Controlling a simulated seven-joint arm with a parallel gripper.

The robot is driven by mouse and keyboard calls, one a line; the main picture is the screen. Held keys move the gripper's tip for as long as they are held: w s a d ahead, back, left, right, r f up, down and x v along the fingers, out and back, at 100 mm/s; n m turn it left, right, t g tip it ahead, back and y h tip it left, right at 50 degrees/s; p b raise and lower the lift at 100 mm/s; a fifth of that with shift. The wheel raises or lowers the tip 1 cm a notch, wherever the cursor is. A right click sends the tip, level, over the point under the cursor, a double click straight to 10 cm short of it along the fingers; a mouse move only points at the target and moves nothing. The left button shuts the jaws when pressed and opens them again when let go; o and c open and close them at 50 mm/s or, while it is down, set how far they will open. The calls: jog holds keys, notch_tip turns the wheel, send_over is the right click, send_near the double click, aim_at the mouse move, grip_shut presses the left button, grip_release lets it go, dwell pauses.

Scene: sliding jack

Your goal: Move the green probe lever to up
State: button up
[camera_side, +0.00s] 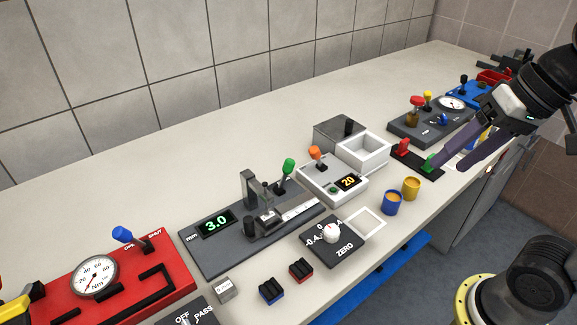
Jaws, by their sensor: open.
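A lever with a green knob (288,167) stands on the dark grey gauge plate (203,258). It leans a little to the right in the picture. The gauge has a display (217,223) reading 3.0 mm, a metal post (248,187) and a pale scale bar (300,208). My gripper (454,163) is at the right, far from this lever, pointing down and left over the far part of the bench. Its two long dark fingers are apart, with nothing visible held between them.
Near my gripper are a dark strip with red and green parts (405,150) and a grey dial panel (400,128). A white box with an orange lever (315,153), a white open bin (363,150) and two cups (392,203) stand between. The back bench strip is clear.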

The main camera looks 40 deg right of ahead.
jog(key=w+a+r+m+g+y, duration=0.25)
jog(key=w+r+m, duration=0.2)
jog(key=w, duration=0.55)
jog(key=w+d+f+m+g+y, duration=0.1)
jog(key=w+f+m+y, duration=0.1)
jog(key=w, duration=0.7)
jog(key=w+f+m+g+y, duration=0.1)
jog(key=w+m+y, duration=0.15)
jog(key=w, duration=0.55)
jog(key=m, duration=0.2)
send_near(292, 160)
jog(key=shift+g, duration=0.25)
jog(key=x, duration=1)
jog(key=shift+w+a+f, duration=0.15)
jog(key=shift+w+f, duration=0.1)
jog(key=shift+w, duration=0.05)
grip_shut()
